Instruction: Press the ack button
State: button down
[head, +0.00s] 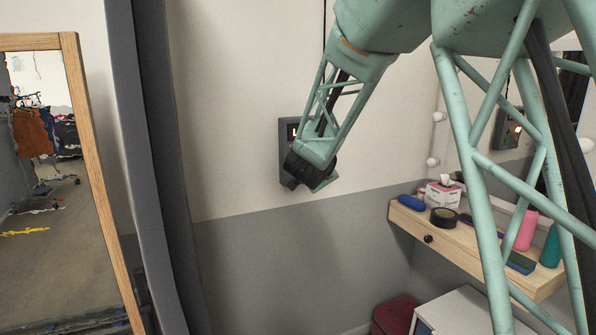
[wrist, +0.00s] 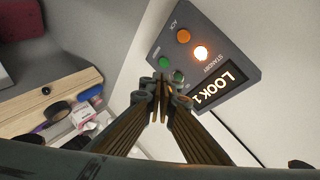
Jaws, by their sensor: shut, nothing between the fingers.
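The ack button is a dull orange round button (wrist: 183,36) beside the ACK label, near the top of a dark grey wall panel (wrist: 232,48) in the wrist view. A glowing orange lamp (wrist: 201,52) sits by the STANDBY label, and two green buttons (wrist: 165,62) lie nearer my fingers. A display (wrist: 222,90) reads LOOK 1. My gripper (wrist: 162,84) is shut and empty, its tips close to the green buttons and apart from the ack button in the picture. In the head view my gripper (head: 310,178) hides most of the panel (head: 284,128); contact cannot be told.
A wooden shelf (head: 470,245) at right holds a tissue box (head: 443,195), a tape roll (head: 444,217), a blue item (head: 411,202) and bottles (head: 527,230). The wall around the panel is bare.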

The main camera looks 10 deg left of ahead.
jog(key=w+a+f+m+h+p, duration=0.1)
jog(key=w+a+f+m+h, duration=0.1)
jog(key=w+f, duration=0.3)
jog(key=shift+a+f+m+t+h, duration=0.25)
jog(key=shift+f+m+t+h, duration=0.15)
jog(key=shift+f+m+h, duration=0.35)
jog(key=shift+w, duration=0.1)
jog(key=shift+w+a+p, duration=0.1)
jog(key=shift+w+p, duration=0.05)
jog(key=shift+p, duration=0.15)
jog(key=w+a+p, duration=0.4)
jog(key=w, duration=0.3)
jog(key=shift+w, duration=0.2)
jog(key=shift+w+a, duration=0.5)
jog(key=shift+w, duration=0.2)
dwell(3.0)
jog(key=shift+s, duration=0.1)
dwell(0.3)
jog(key=shift+s+d+b, duration=0.4)
jog(key=shift+s+b, duration=0.05)
jog(key=shift+s, duration=0.15)
